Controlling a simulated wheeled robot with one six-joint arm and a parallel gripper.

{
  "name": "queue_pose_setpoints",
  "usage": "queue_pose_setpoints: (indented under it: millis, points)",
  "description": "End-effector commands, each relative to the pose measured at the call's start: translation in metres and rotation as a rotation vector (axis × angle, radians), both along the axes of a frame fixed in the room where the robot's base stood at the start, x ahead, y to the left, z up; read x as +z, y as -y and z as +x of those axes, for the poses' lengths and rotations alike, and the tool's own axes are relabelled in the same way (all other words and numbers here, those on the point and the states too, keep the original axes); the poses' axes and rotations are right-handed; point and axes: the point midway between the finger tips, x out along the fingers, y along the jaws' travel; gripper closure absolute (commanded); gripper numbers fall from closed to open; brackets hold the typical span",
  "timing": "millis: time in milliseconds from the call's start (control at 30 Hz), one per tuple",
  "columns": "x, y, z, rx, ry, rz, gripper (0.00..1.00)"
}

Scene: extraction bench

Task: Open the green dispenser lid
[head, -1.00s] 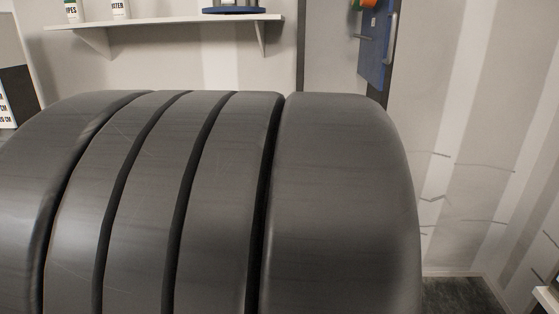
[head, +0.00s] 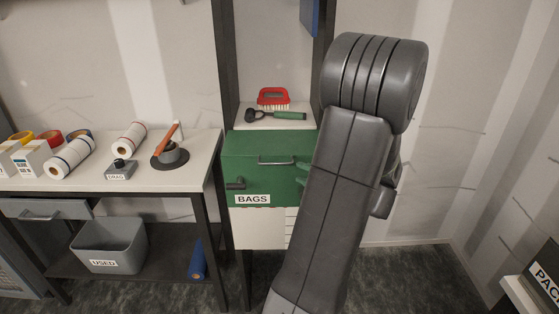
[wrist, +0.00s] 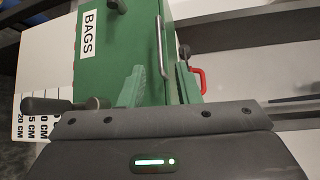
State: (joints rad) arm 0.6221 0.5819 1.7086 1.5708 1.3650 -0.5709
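The green dispenser (head: 262,150) stands in a dark-framed rack, with a BAGS label (head: 252,199) on its front and a metal bar handle (head: 276,162). Its lid looks shut. A dark latch (head: 236,183) sits at its left edge. In the wrist view the dispenser (wrist: 110,50) fills the top middle, with the bar handle (wrist: 162,45) running lengthwise. My gripper (wrist: 160,70) is open at the dispenser front, its green fingers on either side of the handle's line. Contact cannot be told. A second dark lever (wrist: 46,105) shows at the lower left. My arm hides the dispenser's right side.
A workbench (head: 205,150) with rolls and tape stands left.

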Motion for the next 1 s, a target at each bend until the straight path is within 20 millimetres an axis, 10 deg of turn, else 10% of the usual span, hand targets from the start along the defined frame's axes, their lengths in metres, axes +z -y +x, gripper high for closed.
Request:
queue_pose_setpoints:
  millis: [533, 1000]
  points:
    - [-0.013, -0.075, 0.071, 0.005, -0.004, 0.000, 0.70]
    - [-0.017, -0.090, 0.087, 0.001, -0.003, -0.001, 0.70]
